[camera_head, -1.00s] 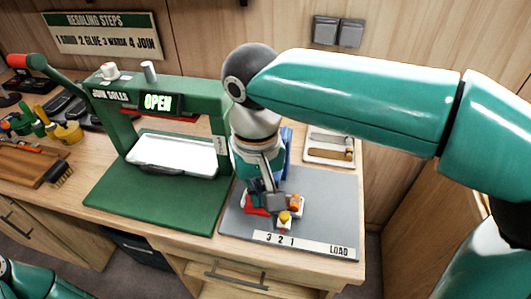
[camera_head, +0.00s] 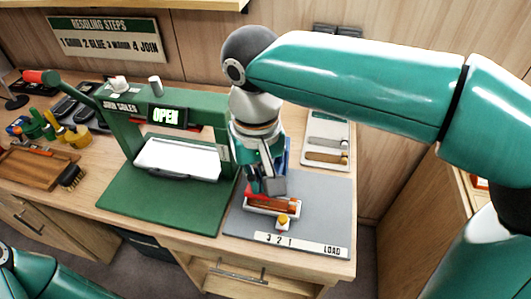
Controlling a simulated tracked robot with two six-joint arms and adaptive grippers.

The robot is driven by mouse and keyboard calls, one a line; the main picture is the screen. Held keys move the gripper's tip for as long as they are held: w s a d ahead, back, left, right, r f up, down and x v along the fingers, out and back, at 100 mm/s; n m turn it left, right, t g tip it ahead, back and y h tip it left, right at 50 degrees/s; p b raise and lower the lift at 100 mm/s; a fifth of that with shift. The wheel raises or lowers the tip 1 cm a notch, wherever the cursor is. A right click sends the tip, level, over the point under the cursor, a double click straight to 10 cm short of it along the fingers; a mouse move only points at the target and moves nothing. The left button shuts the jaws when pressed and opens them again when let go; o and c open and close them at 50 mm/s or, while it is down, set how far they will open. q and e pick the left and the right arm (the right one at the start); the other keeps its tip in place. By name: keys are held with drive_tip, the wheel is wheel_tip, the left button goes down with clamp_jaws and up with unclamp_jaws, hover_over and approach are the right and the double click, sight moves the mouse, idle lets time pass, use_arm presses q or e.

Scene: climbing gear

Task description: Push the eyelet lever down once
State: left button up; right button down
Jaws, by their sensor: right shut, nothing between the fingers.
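A small red-and-white device (camera_head: 278,206) with an orange-red bar on top sits on the grey mat (camera_head: 325,205); I cannot tell for sure that this bar is the eyelet lever. A small white block with an orange top (camera_head: 283,222) is just in front of it. My right gripper (camera_head: 267,188) is shut and empty, pointing down right above the back left of the device. It hides part of the device, and I cannot tell whether it touches the bar. My left gripper is out of view; only part of my left arm shows at the bottom left.
A green press (camera_head: 190,97) marked OPEN, with a red-tipped handle (camera_head: 38,76), stands left of the mat. A blue part (camera_head: 286,152) is behind my gripper. A tray with tools (camera_head: 328,140) lies at the back right. The mat's right side is clear.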

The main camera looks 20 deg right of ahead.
drive_tip(key=shift+r+p, duration=2.6)
drive_tip(key=shift+r, duration=0.5)
